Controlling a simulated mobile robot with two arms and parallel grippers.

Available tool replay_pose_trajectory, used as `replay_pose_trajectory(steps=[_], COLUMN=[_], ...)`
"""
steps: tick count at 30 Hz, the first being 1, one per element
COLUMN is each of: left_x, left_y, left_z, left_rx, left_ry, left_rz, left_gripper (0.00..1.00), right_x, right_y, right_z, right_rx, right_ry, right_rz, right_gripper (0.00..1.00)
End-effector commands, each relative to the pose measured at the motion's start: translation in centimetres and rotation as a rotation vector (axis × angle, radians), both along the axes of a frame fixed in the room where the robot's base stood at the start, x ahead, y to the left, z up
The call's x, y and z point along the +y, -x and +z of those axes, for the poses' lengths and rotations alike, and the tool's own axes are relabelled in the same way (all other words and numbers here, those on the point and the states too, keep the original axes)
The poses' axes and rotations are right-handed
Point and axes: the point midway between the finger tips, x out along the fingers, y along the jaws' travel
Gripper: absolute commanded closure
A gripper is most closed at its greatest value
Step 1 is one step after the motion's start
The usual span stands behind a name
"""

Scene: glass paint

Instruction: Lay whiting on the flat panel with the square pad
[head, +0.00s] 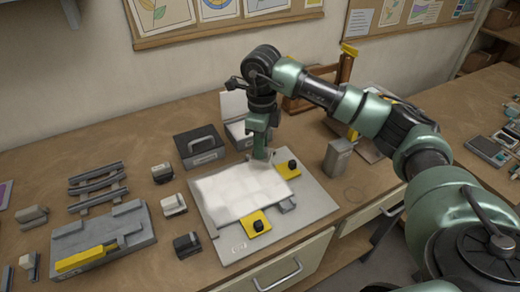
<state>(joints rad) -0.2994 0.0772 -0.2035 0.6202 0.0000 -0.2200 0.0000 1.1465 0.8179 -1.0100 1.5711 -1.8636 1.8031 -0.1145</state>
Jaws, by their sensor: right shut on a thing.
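The flat panel (222,198) lies on a pale grey board (305,207) on the bench. Its surface looks white and slightly mottled. Two yellow clamps with black knobs, a near one (255,222) and a right one (287,169), sit at its edges. My right gripper (262,151) points down at the panel's far right part, shut on what seems to be the square pad. The pad is small and mostly hidden at the fingertips, so I cannot tell whether it touches the panel. My left gripper is not in view.
A dark case with a handle (199,145) and an open white box (236,107) stand behind the panel. A grey container (338,158) stands right.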

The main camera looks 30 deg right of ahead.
Motion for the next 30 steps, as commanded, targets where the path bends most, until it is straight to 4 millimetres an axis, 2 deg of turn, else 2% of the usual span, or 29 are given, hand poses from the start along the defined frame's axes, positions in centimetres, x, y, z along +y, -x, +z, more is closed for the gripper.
replay_pose_trajectory(steps=[4,12,18,30], left_x=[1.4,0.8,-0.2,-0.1], left_y=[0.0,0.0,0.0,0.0], left_z=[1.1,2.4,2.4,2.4], left_rx=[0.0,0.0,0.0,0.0], left_ry=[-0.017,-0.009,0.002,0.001], left_rz=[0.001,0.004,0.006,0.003], left_gripper=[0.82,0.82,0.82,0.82], right_x=[-0.3,-0.7,-0.7,-0.7], right_y=[0.0,0.1,0.2,0.1], right_z=[1.7,3.9,4.0,4.0], right_rx=[-0.001,-0.001,0.0,-0.001], right_ry=[0.0,0.0,0.0,0.0], right_rz=[-0.002,-0.004,-0.004,-0.004], right_gripper=[1.0,1.0,1.0,1.0])
